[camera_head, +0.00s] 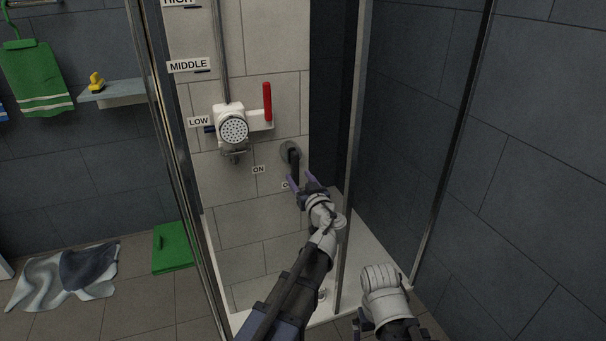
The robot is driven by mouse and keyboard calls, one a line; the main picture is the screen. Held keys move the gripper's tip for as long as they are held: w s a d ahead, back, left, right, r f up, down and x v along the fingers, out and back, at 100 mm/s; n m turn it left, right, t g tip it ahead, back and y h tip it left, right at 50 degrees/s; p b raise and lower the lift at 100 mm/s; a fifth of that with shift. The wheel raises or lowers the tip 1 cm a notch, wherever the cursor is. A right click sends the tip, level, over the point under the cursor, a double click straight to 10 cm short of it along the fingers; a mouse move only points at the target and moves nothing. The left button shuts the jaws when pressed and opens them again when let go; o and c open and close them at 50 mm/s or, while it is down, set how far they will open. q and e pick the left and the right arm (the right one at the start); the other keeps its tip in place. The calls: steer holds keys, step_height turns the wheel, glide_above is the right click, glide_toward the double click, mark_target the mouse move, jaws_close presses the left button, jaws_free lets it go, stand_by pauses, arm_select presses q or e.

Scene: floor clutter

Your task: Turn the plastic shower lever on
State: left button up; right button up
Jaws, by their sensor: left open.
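The shower lever has a round grey base (290,151) on the tiled wall, with a dark handle (296,167) pointing down and slightly right. An ON label (259,169) is left of and below the base.
A white shower head (233,130) on a rail and a red handle (267,102) are above left of the lever. Metal door frames (352,150) bound the narrow stall. A green box (174,249) and a cloth (62,274) lie on the floor outside, left.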

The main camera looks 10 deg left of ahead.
mark_target(292, 165)
arm_select(q)
steer(key=shift+w, duration=0.15)
steer(key=shift+w+a, duration=0.1)
steer(key=shift+w, duration=0.2)
steer(key=x, duration=0.7)
steer(key=shift+a, duration=0.1)
jaws_close()
stand_by(1.2)
